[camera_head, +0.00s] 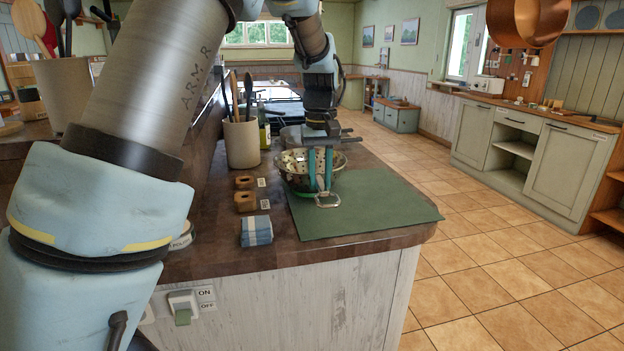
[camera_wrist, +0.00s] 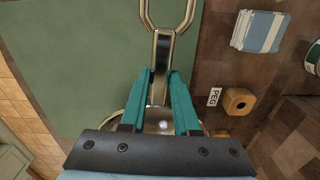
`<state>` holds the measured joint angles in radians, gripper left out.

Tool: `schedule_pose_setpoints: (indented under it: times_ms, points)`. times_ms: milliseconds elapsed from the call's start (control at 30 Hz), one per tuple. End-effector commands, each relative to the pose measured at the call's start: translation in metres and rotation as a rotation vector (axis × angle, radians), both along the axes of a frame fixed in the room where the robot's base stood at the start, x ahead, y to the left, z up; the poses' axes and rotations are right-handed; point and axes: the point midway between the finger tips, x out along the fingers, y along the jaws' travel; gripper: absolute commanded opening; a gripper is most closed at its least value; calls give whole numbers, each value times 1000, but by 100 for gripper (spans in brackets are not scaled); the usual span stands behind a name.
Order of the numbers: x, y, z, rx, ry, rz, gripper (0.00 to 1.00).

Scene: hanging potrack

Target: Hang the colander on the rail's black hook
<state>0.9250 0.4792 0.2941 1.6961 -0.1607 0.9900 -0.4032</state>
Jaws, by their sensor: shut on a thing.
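The colander (camera_head: 293,172) is a shiny metal bowl with dark holes, at the left edge of the green mat on the counter. Its looped metal handle (camera_head: 327,202) points toward the body camera. My gripper (camera_head: 320,186) comes down from above and is shut on the handle. In the wrist view my gripper's teal fingers (camera_wrist: 162,82) close on the handle's flat neck (camera_wrist: 163,57), with the loop beyond the fingertips. Most of the bowl is hidden there behind the gripper. I cannot tell whether the bowl touches the mat. I cannot make out the rail or its black hook.
The green mat (camera_head: 375,205) is otherwise bare. Left of it are two small wooden blocks (camera_head: 245,201), a folded blue-and-white cloth (camera_head: 256,231) and a utensil crock (camera_head: 242,143). Tiled floor lies open right of the counter.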

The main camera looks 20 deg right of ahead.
Motion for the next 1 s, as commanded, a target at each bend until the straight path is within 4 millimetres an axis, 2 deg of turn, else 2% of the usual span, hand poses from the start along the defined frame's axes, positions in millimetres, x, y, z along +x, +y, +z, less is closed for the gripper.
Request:
schedule_pose_setpoints:
  times_ms: [667, 1000]
  points:
    - [0, 0, 12, -1, -2, 0, 0]
    - [1, 0, 30, -1, -2, 0, 0]
